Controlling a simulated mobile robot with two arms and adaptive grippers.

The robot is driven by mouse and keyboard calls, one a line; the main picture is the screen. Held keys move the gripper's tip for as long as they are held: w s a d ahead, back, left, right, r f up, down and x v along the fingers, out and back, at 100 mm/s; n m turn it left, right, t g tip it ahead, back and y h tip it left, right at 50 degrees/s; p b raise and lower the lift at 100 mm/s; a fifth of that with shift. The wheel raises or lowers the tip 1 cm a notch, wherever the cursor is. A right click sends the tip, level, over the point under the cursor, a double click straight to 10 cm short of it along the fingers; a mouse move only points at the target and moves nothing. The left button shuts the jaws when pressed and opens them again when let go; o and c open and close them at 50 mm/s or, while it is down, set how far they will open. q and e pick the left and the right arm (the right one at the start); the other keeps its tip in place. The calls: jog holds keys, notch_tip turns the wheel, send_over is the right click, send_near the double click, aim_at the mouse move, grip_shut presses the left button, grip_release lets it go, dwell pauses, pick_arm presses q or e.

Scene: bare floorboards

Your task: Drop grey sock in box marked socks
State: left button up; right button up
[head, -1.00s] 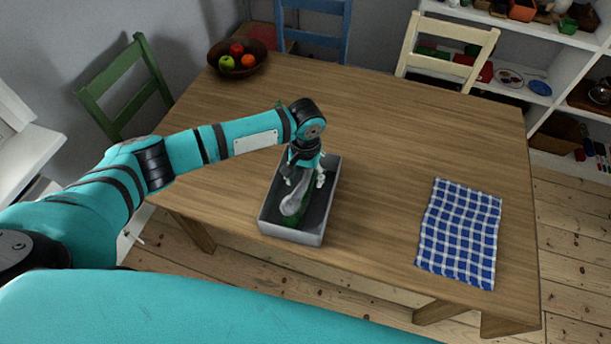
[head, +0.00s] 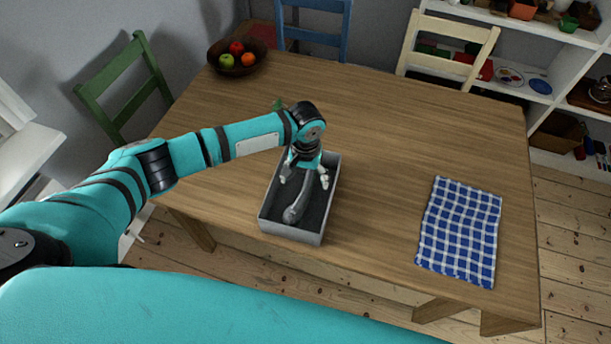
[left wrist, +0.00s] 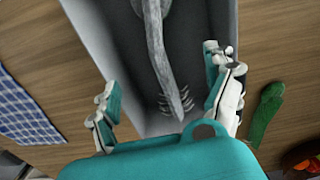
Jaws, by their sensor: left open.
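A grey open box (head: 290,234) stands on the wooden table; no marking on it is readable. The far part of the sock is hidden by the gripper in the head view. My right gripper is not in view.
A green sock-like cloth (left wrist: 265,115) lies on the table beside the box. A blue checked cloth (head: 460,230) lies at the right. A fruit bowl (head: 252,69) stands at the far left corner. Chairs surround the back. The table's middle right is clear.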

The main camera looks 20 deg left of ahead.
pick_arm(q)
notch_tip(320, 180, up, 12)
dwell(0.6)
dwell(0.4)
